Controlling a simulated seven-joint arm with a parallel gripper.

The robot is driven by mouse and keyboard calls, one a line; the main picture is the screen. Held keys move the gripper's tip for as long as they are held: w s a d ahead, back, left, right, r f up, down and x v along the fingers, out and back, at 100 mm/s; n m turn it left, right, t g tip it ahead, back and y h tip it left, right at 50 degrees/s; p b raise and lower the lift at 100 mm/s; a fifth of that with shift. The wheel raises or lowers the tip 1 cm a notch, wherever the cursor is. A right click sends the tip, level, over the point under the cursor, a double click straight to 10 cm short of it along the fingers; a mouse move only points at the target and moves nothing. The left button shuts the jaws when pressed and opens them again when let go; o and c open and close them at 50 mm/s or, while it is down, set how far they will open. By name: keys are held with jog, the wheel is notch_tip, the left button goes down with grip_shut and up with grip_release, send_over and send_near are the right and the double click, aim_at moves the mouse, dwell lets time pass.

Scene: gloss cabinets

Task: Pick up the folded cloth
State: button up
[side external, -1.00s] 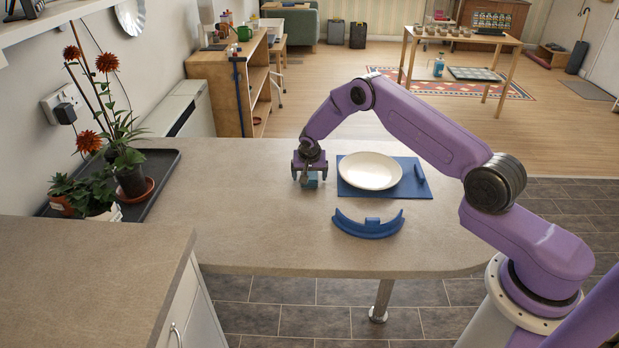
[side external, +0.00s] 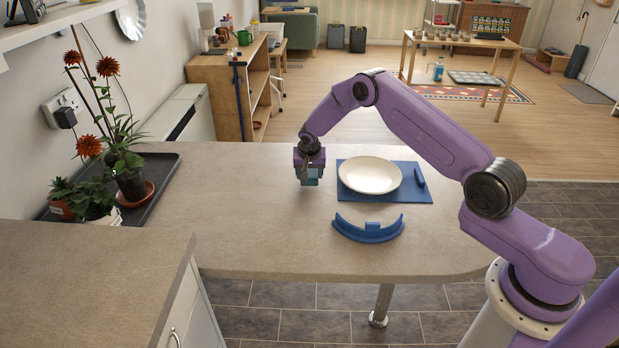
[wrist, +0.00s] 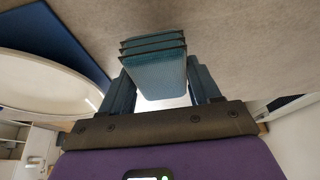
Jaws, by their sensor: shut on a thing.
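The folded cloth (wrist: 157,68) is a small teal stack of several layers. In the wrist view it sits between the two fingers of my gripper (wrist: 160,88), which is shut on it. In the side view my gripper (side external: 309,168) points down at the left of the white plate, with a bit of the cloth (side external: 311,181) showing under it. The cloth is at or just above the counter; I cannot tell if there is a gap.
A white plate (side external: 370,174) lies on a blue mat (side external: 415,194) to the right of my gripper. A curved blue piece (side external: 368,229) lies in front of the mat. Potted plants (side external: 98,196) stand on a dark tray at the left. The counter (side external: 240,215) between is clear.

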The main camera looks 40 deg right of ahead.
jog(key=s+a+r, duration=0.2)
jog(key=s+r, duration=0.8)
jog(key=s, duration=0.4)
jog(key=shift+r, duration=0.25)
jog(key=o, duration=0.5)
jog(key=c, duration=0.4)
jog(key=shift+w+d+f+m+g+h, duration=0.4)
jog(key=shift+d+f+m, duration=1.1)
jog(key=shift+d, duration=1.5)
jog(key=shift+w+d+f+m+g+h, duration=0.1)
jog(key=shift+w+d+f+m+g, duration=0.45)
jog(key=shift+d+f+m, duration=1.7)
jog(key=shift+w+d+f+m+g+h, duration=0.3)
jog(key=shift+d+f+m+g, duration=0.35)
jog(key=shift+d, duration=3.15)
